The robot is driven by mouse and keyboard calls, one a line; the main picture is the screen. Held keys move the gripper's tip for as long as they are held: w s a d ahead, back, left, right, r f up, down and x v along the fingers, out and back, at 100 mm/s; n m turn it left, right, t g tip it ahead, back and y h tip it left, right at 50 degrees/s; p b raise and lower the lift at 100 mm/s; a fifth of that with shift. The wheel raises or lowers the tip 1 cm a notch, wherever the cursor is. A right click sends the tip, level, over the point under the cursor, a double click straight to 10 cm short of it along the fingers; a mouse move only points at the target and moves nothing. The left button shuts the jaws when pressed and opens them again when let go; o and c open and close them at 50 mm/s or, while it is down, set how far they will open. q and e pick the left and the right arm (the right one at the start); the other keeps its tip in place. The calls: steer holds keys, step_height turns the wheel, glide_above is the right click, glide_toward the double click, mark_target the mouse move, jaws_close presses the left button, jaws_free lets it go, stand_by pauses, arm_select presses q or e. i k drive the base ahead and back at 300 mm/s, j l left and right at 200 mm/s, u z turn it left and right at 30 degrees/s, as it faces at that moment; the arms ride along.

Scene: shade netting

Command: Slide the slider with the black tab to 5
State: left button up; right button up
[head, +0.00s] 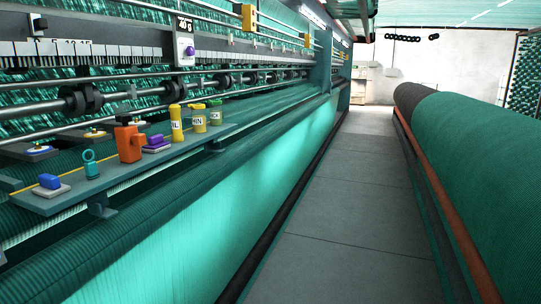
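A pale ruler scale (70,54) runs along the grey rail of the machine at the upper left. Its small printed numbers seem to include 5, 10 and 15. A small slider with a black tab (40,24) appears to sit on the rail just left of the 5 mark; its exact reading is too small to tell. Neither of my grippers is in view.
A label plate (184,40) hangs on the rail. A clear walkway (345,215) lies beside a green net roll (490,150).

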mark_target(37, 25)
steer(key=u, duration=1.8)
steer(key=i+l, duration=0.1)
steer(key=l, duration=0.35)
steer(key=u, duration=0.05)
